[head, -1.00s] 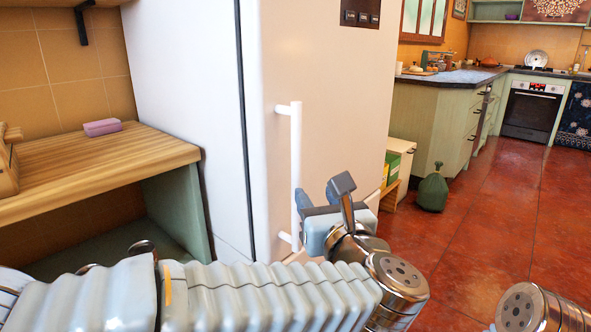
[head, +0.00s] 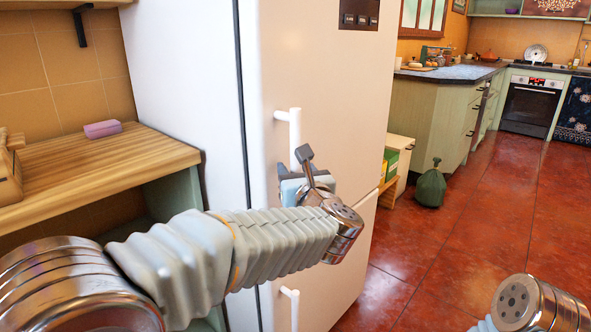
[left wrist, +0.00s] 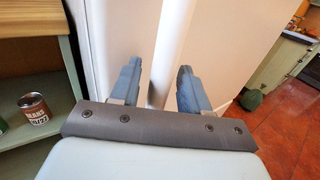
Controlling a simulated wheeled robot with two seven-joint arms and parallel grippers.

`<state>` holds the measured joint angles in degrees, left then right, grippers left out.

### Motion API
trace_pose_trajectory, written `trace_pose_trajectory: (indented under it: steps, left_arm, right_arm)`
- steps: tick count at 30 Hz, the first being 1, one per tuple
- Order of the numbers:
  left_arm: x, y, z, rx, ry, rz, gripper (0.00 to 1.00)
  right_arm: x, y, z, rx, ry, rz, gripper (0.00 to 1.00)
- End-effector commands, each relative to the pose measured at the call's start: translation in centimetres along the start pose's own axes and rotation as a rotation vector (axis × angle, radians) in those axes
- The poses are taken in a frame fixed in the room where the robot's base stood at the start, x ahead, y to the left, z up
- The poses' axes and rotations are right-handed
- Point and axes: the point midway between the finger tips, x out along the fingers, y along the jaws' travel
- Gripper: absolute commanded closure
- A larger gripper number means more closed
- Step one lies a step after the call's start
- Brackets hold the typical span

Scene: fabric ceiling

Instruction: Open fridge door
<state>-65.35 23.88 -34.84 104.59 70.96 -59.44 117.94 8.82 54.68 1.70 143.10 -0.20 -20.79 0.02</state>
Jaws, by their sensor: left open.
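The fridge (head: 325,90) is tall and cream-white, and its upper door looks closed. A white vertical handle (head: 294,128) is on the door's left side; my gripper and arm hide its lower part. My left gripper (head: 297,178) is at this handle in the head view. In the left wrist view, the open left gripper (left wrist: 158,75) has one blue finger on each side of the white handle (left wrist: 166,50). Gaps appear to remain on both sides. My right gripper is not in view; only part of my right arm shows at lower right.
A second white handle (head: 290,308) shows lower on the fridge. A wooden counter (head: 120,155) with a pink block (head: 102,129) is at left. A can (left wrist: 34,108) stands on a shelf.

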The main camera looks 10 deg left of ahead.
Motion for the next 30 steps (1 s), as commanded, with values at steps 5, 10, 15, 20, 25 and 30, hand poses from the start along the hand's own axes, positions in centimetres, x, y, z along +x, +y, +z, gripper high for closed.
trace_pose_trajectory:
  steps: [5,10,15,20,25,30]
  left_arm:
    - [0.0,0.0,0.0,0.0,0.0,0.0,0.59]
    - [0.0,0.0,0.0,0.0,0.0,0.0,0.85]
    - [0.0,0.0,0.0,0.0,0.0,0.0,1.0]
    - [-0.1,0.0,0.0,0.0,0.0,0.0,1.0]
    - [-0.4,-0.3,-0.1,0.0,0.001,0.004,1.0]
    - [-1.5,-1.2,-0.2,-0.001,0.0,0.026,1.0]
  right_arm:
    - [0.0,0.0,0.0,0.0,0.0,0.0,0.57]
    - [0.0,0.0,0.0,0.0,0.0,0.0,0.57]
    - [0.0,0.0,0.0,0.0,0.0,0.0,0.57]
    - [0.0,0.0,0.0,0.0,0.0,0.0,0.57]
    - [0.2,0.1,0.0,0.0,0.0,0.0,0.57]
    - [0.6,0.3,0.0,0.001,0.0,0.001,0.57]
